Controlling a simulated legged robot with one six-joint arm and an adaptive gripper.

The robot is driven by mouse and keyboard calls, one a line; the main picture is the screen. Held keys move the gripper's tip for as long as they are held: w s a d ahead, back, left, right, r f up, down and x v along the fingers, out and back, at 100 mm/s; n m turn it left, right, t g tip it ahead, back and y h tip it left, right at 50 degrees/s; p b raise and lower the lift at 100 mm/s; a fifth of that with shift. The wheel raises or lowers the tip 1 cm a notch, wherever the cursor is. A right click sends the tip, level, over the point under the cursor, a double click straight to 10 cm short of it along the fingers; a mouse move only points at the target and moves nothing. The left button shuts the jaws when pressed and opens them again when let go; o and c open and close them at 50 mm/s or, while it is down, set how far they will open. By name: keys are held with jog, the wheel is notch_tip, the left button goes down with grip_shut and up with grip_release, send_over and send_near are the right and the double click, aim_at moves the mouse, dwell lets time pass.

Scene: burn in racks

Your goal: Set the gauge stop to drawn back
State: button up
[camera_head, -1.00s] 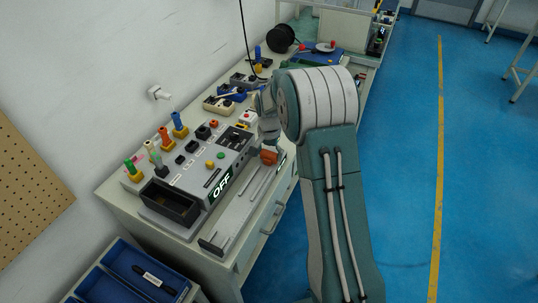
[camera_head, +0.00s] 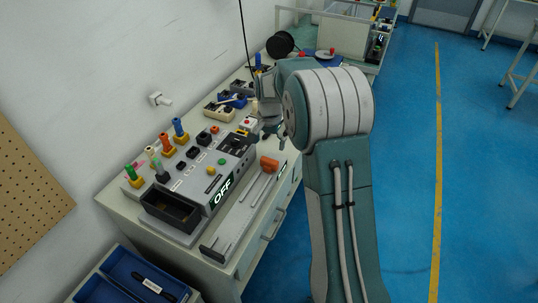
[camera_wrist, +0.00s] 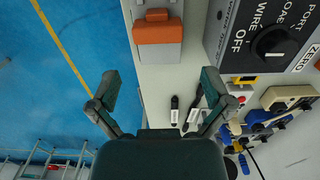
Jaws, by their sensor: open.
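The gauge stop appears to be the orange block (camera_head: 269,163) on the long grey rail (camera_head: 236,215) along the front of the test unit. It sits at the rail's far end, away from the dark end plate at the near end. It also shows in the wrist view (camera_wrist: 158,32), at the top. My gripper (camera_head: 268,137) is above and behind the block, apart from it. In the wrist view my gripper (camera_wrist: 159,88) has its two fingers spread, with nothing between them.
The grey test unit (camera_head: 211,176) shows an OFF display beside the rail. Its dial (camera_wrist: 270,42) is close on the right in the wrist view. Coloured plugs (camera_head: 165,142) stand along the wall side. Blue floor (camera_head: 405,160) to the right is clear.

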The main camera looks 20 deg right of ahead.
aim_at(270, 160)
notch_tip(270, 160, up, 5)
jog(key=shift+d+f, duration=0.1)
jog(key=shift+d, duration=0.05)
dwell(0.4)
jog(key=s+a+r+n+t, duration=0.3)
jog(key=s+a+r+n, duration=0.1)
jog(key=s+r, duration=0.95)
jog(key=s+a+f+n+t, duration=0.1)
jog(key=s+n, duration=0.1)
jog(key=s, duration=0.7)
jog(key=s+a+f+n+t, duration=0.1)
jog(key=s+n, duration=0.2)
jog(key=s, duration=0.6)
jog(key=shift+s+a+t, duration=0.2)
jog(key=shift+a+t, duration=0.1)
jog(key=shift+a, duration=0.1)
dwell(1.7)
